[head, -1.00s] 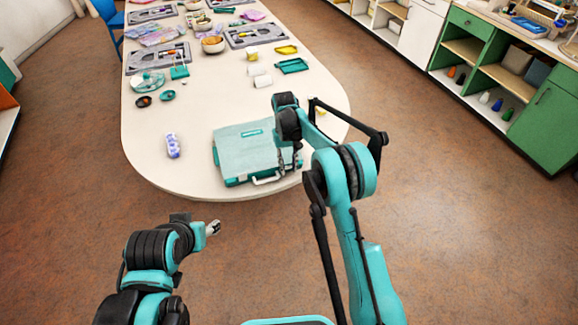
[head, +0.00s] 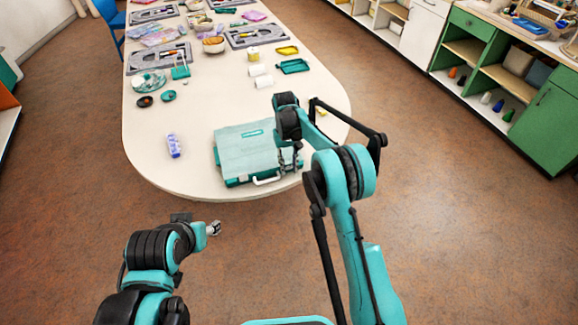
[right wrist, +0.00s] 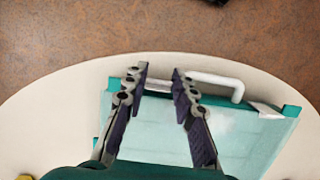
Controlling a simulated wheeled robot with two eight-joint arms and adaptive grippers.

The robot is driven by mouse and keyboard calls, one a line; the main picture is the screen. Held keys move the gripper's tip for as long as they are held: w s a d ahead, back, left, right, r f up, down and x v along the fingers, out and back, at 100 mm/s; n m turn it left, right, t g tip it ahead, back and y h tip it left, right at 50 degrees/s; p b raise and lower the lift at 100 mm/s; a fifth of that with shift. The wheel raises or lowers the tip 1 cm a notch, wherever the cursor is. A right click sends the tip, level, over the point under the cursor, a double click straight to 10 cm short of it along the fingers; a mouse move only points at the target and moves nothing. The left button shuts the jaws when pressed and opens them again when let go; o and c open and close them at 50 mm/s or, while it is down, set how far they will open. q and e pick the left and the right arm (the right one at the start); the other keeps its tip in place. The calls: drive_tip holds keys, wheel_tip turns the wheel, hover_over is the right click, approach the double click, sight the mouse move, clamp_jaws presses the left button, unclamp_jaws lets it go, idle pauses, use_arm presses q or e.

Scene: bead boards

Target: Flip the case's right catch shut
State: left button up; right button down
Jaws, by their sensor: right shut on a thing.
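The closed teal case (head: 245,151) lies near the table's front end, its white handle (head: 267,181) facing me. It also fills much of the right wrist view (right wrist: 255,135). My right gripper (head: 290,170) is at the case's front right corner. In the right wrist view its fingers (right wrist: 160,82) straddle the front edge with the right catch (right wrist: 157,88) between them, mostly hidden. The pale left catch (right wrist: 267,110) shows beyond the handle; whether it is fastened I cannot tell. My left gripper (head: 213,229) hangs away from the table, its opening unclear.
A purple-and-white item (head: 174,145) lies left of the case. Two dark and teal small dishes (head: 168,95), white cylinders (head: 260,76) and a teal tray (head: 293,66) lie farther back. The table's rounded front edge is just before the case.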

sight(287, 164)
idle(0.4)
drive_tip(key=c, duration=1.2)
unclamp_jaws()
drive_tip(key=shift+r, duration=0.1)
drive_tip(key=v, duration=1.1)
drive_tip(key=shift+r, duration=0.4)
